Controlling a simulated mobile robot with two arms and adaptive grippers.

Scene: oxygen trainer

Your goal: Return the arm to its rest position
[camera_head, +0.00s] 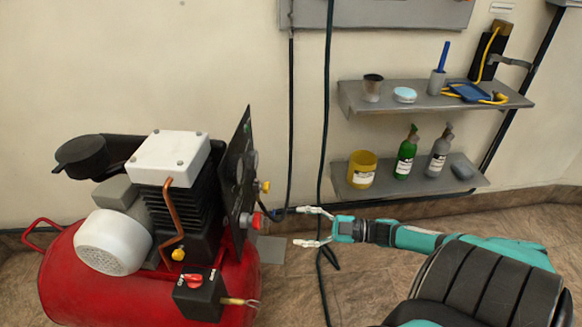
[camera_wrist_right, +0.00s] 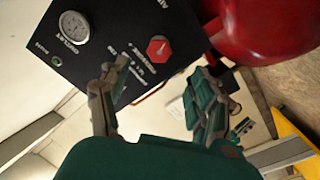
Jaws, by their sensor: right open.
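My right gripper (camera_head: 314,227) is open and empty in the head view, its arm reaching in from the right. Its two fingers point left at the dark control panel (camera_head: 238,170) of the red compressor (camera_head: 150,285), with a small gap between them and the panel's red knob (camera_head: 256,220). In the right wrist view the open fingers (camera_wrist_right: 160,100) stand in front of the panel (camera_wrist_right: 110,45), which carries an outlet gauge (camera_wrist_right: 74,27) and a red knob (camera_wrist_right: 159,48). My left gripper is not in view.
Two grey wall shelves (camera_head: 360,107) stand at the right, holding a yellow cup (camera_head: 361,170), a green bottle (camera_head: 406,153), a grey bottle (camera_head: 439,152) and other small items. A dark hose (camera_head: 324,130) hangs down the wall behind the gripper. The floor between the compressor and shelves is mostly clear.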

